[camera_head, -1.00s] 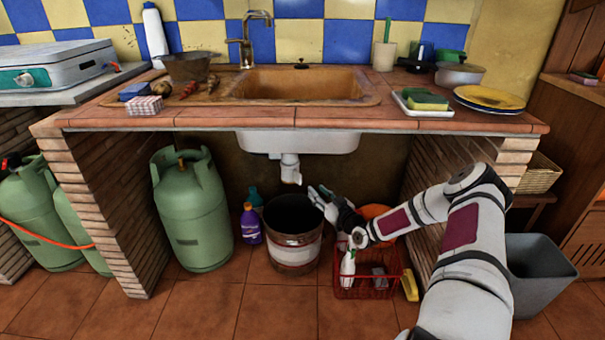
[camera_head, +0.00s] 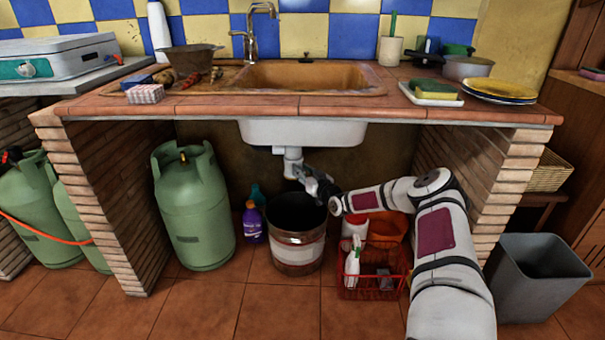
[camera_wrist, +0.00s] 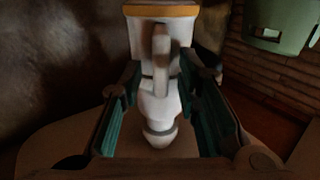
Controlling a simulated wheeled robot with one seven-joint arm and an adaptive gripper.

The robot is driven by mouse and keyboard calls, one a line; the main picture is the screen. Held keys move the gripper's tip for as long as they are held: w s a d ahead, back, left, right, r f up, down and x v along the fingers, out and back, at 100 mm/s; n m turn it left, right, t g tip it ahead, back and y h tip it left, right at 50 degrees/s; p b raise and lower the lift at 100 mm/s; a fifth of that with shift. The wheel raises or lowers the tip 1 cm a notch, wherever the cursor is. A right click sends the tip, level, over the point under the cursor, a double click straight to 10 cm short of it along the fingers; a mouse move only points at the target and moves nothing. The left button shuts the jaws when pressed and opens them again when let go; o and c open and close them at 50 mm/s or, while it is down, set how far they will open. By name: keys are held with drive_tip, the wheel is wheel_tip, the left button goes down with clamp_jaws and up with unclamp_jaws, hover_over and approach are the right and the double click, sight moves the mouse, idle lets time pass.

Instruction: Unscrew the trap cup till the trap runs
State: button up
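The white sink trap (camera_head: 292,158) hangs from the sink's underside. Its rounded cup (camera_wrist: 160,110) shows in the wrist view below the pipe, with a narrower end piece at the bottom. My gripper (camera_head: 310,180) is at the trap's right side in the head view, just below the sink and above the bucket. In the wrist view my gripper (camera_wrist: 160,82) is open, with one green-padded finger left and one right of the trap. I see gaps on both sides and cannot tell any contact. No water shows. The cup is partly hidden by my gripper in the head view.
A metal bucket (camera_head: 297,250) stands under the trap. A green gas cylinder (camera_head: 192,205) and purple bottle (camera_head: 252,222) stand to its left. A red basket (camera_head: 370,288) with a spray bottle stands to its right. Brick pillars (camera_head: 110,200) bound the space.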

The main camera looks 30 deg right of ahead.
drive_tip(key=shift+c, duration=0.6)
clamp_jaws()
